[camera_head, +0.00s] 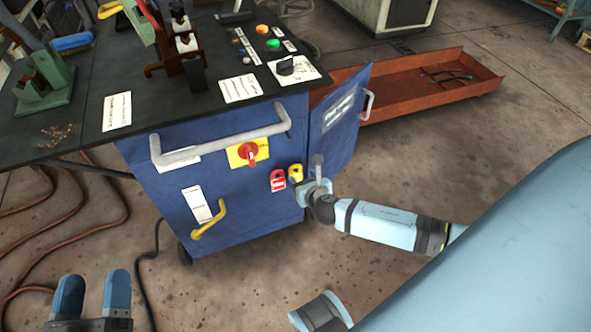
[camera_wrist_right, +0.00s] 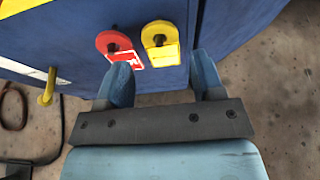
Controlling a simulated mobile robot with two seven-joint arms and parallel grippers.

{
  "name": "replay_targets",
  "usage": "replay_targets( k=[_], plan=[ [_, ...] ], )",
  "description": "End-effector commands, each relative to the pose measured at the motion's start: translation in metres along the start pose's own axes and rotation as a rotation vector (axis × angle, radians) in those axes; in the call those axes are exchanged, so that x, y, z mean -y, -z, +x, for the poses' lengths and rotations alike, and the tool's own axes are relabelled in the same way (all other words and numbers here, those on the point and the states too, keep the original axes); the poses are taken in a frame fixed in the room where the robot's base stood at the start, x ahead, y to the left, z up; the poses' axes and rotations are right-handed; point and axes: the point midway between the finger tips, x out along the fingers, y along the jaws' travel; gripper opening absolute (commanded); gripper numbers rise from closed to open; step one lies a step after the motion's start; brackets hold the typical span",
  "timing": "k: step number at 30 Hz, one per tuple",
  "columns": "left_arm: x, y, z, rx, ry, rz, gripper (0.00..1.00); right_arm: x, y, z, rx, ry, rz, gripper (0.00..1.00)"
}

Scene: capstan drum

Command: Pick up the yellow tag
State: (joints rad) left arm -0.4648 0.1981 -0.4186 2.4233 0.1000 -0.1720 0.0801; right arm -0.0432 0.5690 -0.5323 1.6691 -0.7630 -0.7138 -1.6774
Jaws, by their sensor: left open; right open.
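The yellow tag (camera_head: 296,173) hangs on the blue cabinet front, just right of a red tag (camera_head: 277,181). In the right wrist view the yellow tag (camera_wrist_right: 160,55) shows beyond and between my open fingers, and the red tag (camera_wrist_right: 118,50) is partly hidden behind the left finger. My right gripper (camera_head: 317,183) is open and close to the tags, beside the yellow one; it also shows in the wrist view (camera_wrist_right: 163,82). Nothing is between its fingers. My left gripper (camera_head: 93,292) is open and empty at the lower left, well away from the cabinet.
The blue cabinet (camera_head: 225,215) has a grey bar handle (camera_head: 220,136), a red knob (camera_head: 248,152) on a yellow plate and a yellow lever handle (camera_head: 209,221). A blue door (camera_head: 338,122) stands open beside the tags. Brown hoses (camera_head: 75,235) lie on the floor at left.

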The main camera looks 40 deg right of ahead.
Motion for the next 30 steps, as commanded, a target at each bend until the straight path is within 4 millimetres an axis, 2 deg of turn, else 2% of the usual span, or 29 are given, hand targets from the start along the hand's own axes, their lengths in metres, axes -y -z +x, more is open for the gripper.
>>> replay_targets(
  k=[1,7,12,16,25,26,30],
  plan=[
    [0.0,-0.003,0.0,-0.001,-0.004,-0.002,0.69,0.0,0.002,0.007,0.001,0.0,0.0,0.62],
    [0.0,-0.007,0.0,0.009,-0.009,-0.007,0.69,0.0,0.002,0.021,-0.001,0.001,0.003,0.62],
    [0.004,-0.032,-0.002,0.08,-0.013,-0.01,0.69,-0.001,0.004,0.047,0.001,0.0,0.004,0.62],
    [0.005,-0.041,-0.003,0.121,-0.016,-0.012,0.69,-0.001,0.002,0.062,0.0,0.001,0.004,0.62],
    [0.005,-0.043,-0.003,0.138,-0.017,-0.013,0.69,-0.001,0.0,0.067,-0.002,-0.001,0.002,0.62],
    [0.005,-0.043,-0.003,0.138,-0.017,-0.013,0.69,-0.001,0.0,0.067,-0.002,-0.001,0.002,0.57],
    [0.005,-0.043,-0.003,0.138,-0.017,-0.013,0.69,-0.001,0.0,0.067,-0.002,0.0,0.003,0.26]
  ],
)
